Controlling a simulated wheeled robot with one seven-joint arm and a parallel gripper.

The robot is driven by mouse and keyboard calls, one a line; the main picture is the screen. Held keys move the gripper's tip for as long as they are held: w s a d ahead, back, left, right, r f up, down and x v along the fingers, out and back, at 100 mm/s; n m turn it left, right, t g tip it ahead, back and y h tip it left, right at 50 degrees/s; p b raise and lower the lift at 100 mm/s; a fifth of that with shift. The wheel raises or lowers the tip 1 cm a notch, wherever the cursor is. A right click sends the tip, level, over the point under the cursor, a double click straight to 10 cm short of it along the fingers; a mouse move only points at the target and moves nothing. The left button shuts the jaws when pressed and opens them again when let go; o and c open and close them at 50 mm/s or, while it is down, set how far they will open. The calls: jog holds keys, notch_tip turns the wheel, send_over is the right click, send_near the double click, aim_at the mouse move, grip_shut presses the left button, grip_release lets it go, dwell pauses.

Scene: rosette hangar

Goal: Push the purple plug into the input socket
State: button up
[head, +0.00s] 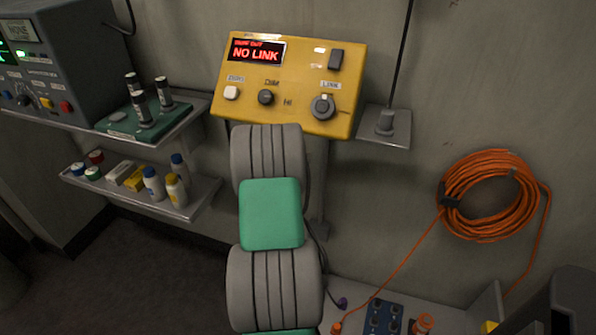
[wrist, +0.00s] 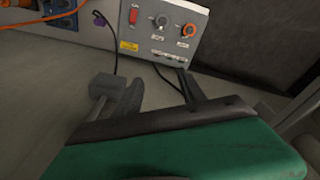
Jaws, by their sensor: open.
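The purple plug (head: 342,303) is small and lies at the lower middle of the head view, beside my arm, with a dark cable. It also shows at the upper left of the wrist view (wrist: 99,18), where its black cable runs down towards the grey box. I cannot pick out the input socket for certain; the grey box (wrist: 165,30) has small dark fittings along its lower front, with labels too small to read. My gripper (wrist: 160,83) is open and empty, its fingers below the grey box and apart from the plug. My arm hides the gripper in the head view.
A blue block with several round fittings (head: 383,316) stands right of the plug, near an orange cable coil (head: 490,196). A yellow panel (head: 290,85) reads NO LINK. Shelves with bottles (head: 150,185) and a green rack (head: 145,118) are at left.

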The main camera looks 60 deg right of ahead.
jog(key=s+d+f+m+b, duration=0.2)
jog(key=s+d+f, duration=0.2)
jog(key=s+f, duration=0.45)
jog(key=s+d+f+m+b, duration=0.1)
jog(key=s+d+f+b, duration=0.3)
jog(key=f, duration=0.7)
jog(key=m+y+b, duration=0.1)
jog(key=m, duration=0.2)
send_over(344, 300)
jog(key=shift+g, duration=0.4)
notch_tip(344, 300, down, 14)
jog(key=shift+r, duration=0.15)
jog(key=shift+a, duration=0.1)
notch_tip(344, 300, down, 9)
jog(key=b, duration=0.8)
jog(key=shift+b, duration=0.35)
jog(key=shift+c, duration=0.6)
grip_shut()
